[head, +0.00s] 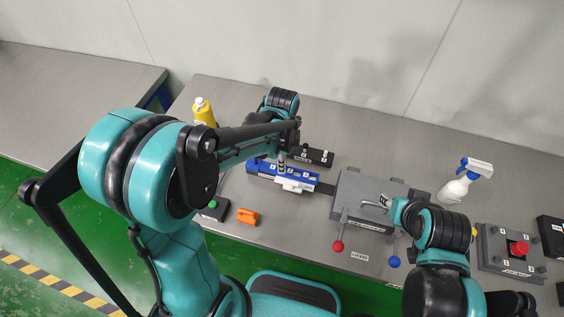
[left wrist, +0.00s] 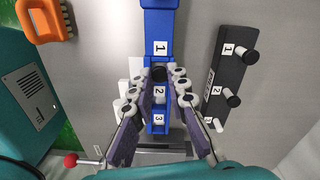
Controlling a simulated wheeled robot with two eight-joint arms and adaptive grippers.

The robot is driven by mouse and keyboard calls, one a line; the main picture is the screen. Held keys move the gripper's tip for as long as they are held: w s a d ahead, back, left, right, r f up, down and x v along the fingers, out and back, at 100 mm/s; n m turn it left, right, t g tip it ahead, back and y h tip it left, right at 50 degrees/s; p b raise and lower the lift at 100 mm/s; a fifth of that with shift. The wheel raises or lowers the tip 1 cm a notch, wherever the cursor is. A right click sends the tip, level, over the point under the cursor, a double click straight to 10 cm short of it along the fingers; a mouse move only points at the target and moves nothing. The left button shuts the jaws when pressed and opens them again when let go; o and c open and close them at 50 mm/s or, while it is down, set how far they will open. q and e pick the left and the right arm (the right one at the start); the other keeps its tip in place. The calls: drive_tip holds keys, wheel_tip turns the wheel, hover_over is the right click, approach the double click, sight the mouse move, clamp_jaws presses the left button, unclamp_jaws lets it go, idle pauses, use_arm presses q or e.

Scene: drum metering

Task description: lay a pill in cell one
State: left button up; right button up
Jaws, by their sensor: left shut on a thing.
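The blue block (left wrist: 159,22) carries white labels 1, 2 and 3 in the left wrist view; it also shows mid-table in the head view (head: 266,171). My left gripper (left wrist: 160,78) is over it, its fingers on both sides of a dark round thing (left wrist: 158,73), apparently the pill, between labels 1 and 2. It is shut on that thing; whether it touches the block I cannot tell. In the head view the left gripper (head: 282,163) points down at the block.
A black rack (left wrist: 231,67) with white-tipped pegs stands right of the blue block. Levers with a red knob (head: 338,246) and a blue knob (head: 394,262) stick out in front. An orange block (head: 248,216), yellow bottle (head: 204,112) and spray bottle (head: 455,190) stand around.

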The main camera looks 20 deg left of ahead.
idle(0.8)
use_arm(q)
drive_tip(key=o, duration=0.7)
drive_tip(key=shift+r, duration=0.15)
wheel_tip(320, 180, up, 10)
drive_tip(key=p, duration=0.7)
idle(0.7)
drive_tip(key=s+a+n+t+b, duration=0.1)
drive_tip(key=s+n+t+b, duration=0.1)
drive_tip(key=n, duration=0.3)
drive_tip(key=s+a+f+n+t+b, duration=0.1)
drive_tip(key=s+a+n+t+b, duration=0.1)
drive_tip(key=s+n+t+b, duration=0.1)
drive_tip(key=s+a+f+n+t+b, duration=0.1)
drive_tip(key=s+n+t+b, duration=0.1)
drive_tip(key=s+n+b, duration=0.2)
drive_tip(key=shift+s+a+n+b, duration=0.2)
drive_tip(key=shift+s+n, duration=0.15)
drive_tip(key=shift+n, duration=0.55)
drive_tip(key=shift+s+a+n+b, duration=0.2)
drive_tip(key=shift+s+n, duration=0.15)
drive_tip(key=shift+n, duration=0.55)
